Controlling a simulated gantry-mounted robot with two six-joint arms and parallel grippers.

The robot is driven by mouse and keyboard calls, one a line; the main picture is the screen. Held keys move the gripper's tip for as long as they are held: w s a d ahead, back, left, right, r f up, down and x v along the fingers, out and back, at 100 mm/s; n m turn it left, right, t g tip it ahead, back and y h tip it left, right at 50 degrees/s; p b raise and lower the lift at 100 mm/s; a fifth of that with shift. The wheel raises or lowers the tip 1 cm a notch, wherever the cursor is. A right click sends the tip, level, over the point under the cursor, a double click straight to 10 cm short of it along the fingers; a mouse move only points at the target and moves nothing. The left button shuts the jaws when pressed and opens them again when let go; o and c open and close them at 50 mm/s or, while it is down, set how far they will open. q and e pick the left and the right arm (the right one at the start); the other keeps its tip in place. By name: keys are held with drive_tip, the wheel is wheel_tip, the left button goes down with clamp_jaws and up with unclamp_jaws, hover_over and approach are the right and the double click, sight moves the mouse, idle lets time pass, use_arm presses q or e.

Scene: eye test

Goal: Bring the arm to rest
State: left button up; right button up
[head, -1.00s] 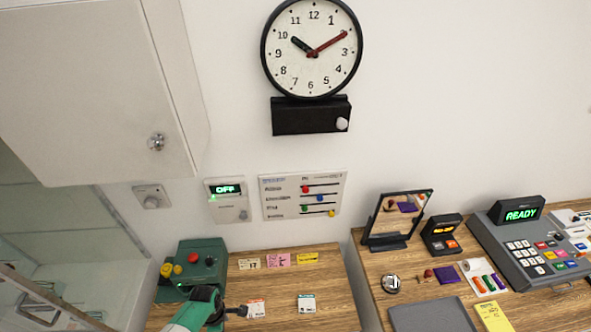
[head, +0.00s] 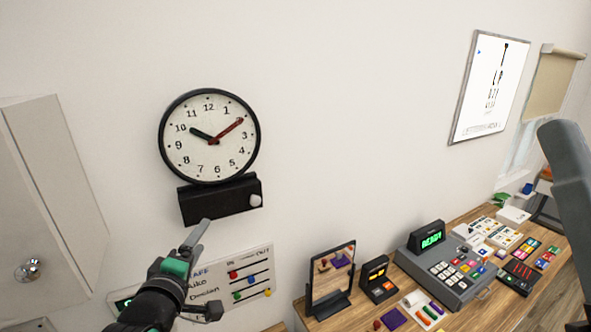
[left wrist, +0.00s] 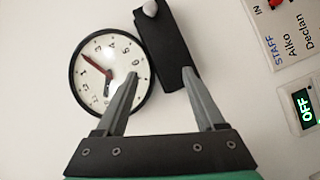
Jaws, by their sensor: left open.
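My left arm comes in from the lower left of the head view. Its gripper (head: 212,265) is raised in front of the wall, below the clock box and over part of the staff board. Its jaws are open with nothing between them. In the left wrist view the two fingers (left wrist: 160,73) stand apart, with the round wall clock (left wrist: 108,76) behind the left finger and its black box (left wrist: 165,45) beyond the gap. I do not see my right gripper.
The clock (head: 209,137) and its box (head: 225,199) hang above the staff board (head: 255,262). A cabinet (head: 50,190) is at the left. On the right, a wooden desk holds a mirror (head: 332,275) and a keypad console (head: 450,270) reading READY. An eye chart (head: 490,85) hangs above.

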use_arm(q)
drive_tip(key=s+d+r+m+t+h, duration=0.15)
drive_tip(key=s+r+m+t, duration=0.4)
drive_tip(key=r, duration=0.85)
drive_tip(key=s+r+m+t, duration=0.2)
drive_tip(key=s+r+m, duration=0.2)
drive_tip(key=s+r, duration=0.3)
drive_tip(key=s+r+m+t, duration=0.3)
drive_tip(key=s+r+m, duration=0.2)
drive_tip(key=s, duration=0.8)
wheel_tip(320, 180, up, 2)
drive_tip(key=shift+d+r, duration=0.15)
drive_tip(key=shift+d, duration=0.2)
